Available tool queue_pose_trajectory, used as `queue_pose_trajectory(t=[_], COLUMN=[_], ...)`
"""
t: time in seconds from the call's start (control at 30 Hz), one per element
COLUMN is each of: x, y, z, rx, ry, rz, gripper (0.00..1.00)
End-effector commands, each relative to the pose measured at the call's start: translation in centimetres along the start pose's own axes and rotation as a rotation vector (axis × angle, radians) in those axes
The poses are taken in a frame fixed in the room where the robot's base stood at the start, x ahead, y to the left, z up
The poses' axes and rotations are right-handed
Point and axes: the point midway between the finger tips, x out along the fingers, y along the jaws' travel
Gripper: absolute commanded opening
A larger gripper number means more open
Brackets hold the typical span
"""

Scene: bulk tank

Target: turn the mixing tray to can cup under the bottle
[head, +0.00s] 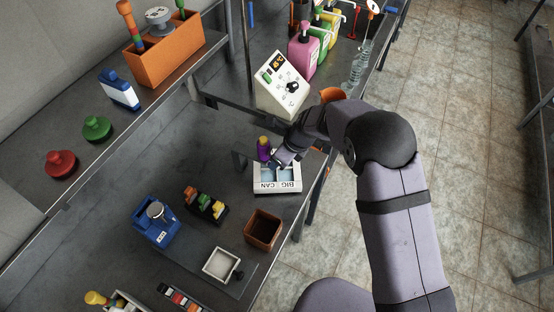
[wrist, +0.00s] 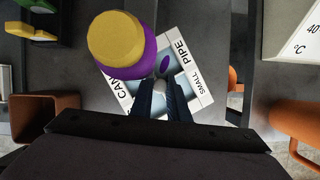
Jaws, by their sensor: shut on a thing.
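The mixing tray (head: 262,187) is a white square with pale blue cups and printed labels. BIG and CAN read upside down along its near side in the head view. In the wrist view the tray (wrist: 206,100) sits tilted, with CAN at left and PIPE and SMALL at right. The purple bottle with a yellow top (head: 264,149) stands at the tray's far-left corner. In the wrist view the bottle (wrist: 122,42) hides the upper-left corner. A purple spot shows beside it. My gripper (wrist: 160,88) is shut on a small grey knob (wrist: 160,87) at the tray's middle.
A white control box (head: 281,86) stands behind the tray. A brown square bin (head: 263,230), a blue device (head: 156,219) and a small white dish (head: 221,264) stand in front and left. An orange cup (head: 332,95) stands behind right. The bench edge is close on the right.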

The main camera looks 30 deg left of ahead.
Motion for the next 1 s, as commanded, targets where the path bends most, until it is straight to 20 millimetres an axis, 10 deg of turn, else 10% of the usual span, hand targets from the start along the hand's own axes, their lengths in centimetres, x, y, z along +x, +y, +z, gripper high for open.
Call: queue_pose_trajectory(t=[0.1, 0.2, 1.0], x=[-0.1, -0.1, -4.5], y=[-0.1, -0.1, -0.1], z=[0.1, 0.1, 0.1], rx=[-0.001, -0.001, -0.003], ry=[-0.002, -0.002, -0.004], rz=[-0.001, -0.001, -0.003], gripper=[0.0, 0.34, 0.34])
